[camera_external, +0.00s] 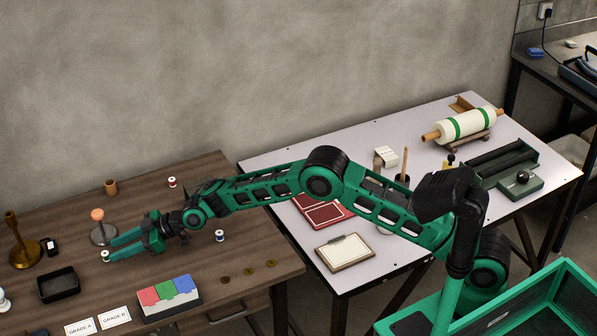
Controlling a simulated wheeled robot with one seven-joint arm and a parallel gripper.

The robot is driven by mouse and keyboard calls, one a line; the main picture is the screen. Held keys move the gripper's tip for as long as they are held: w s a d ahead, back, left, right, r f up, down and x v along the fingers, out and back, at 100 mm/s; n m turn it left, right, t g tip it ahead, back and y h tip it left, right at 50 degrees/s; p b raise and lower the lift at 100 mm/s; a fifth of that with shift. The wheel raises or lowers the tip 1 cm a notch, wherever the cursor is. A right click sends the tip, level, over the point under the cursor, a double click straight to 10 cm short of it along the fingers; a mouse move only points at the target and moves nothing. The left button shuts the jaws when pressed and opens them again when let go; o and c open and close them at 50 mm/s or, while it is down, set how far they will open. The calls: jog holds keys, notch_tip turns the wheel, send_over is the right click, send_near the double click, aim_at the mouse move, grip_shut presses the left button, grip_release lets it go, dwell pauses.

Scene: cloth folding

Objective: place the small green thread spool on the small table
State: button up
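A small white-ended spool (105,256) stands on the brown wooden table (240,212), right at the tips of my gripper; its thread colour is too small to tell. My gripper (111,249) reaches left, low over this table. Its two green fingers are apart, and I see nothing clearly held between them. I cannot tell whether a finger touches the spool. A spool with red thread (172,182) stands farther back, and one with dark thread (219,236) stands to the right. No spool is clearly green at this size.
A peg stand (98,234), brass holder (25,253) and black tray (58,285) are near my gripper. A coloured box (165,305), grade cards (115,317) and brass discs (249,271) lie in front. A grey-topped table (300,155) with tools adjoins at right.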

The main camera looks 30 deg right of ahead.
aim_at(107, 252)
jog(key=v, duration=0.8)
jog(key=shift+o, duration=0.6)
jog(key=shift+s+d, duration=0.1)
jog(key=shift+d, duration=0.15)
jog(key=shift+s+a+m+t, duration=0.1)
jog(key=shift+a+m+t, duration=0.3)
jog(key=shift+a, duration=0.4)
jog(key=shift+a+f, duration=0.15)
jog(key=shift+a, duration=0.15)
jog(key=shift+x, duration=5.05)
jog(key=shift+d+f, duration=0.1)
grip_shut()
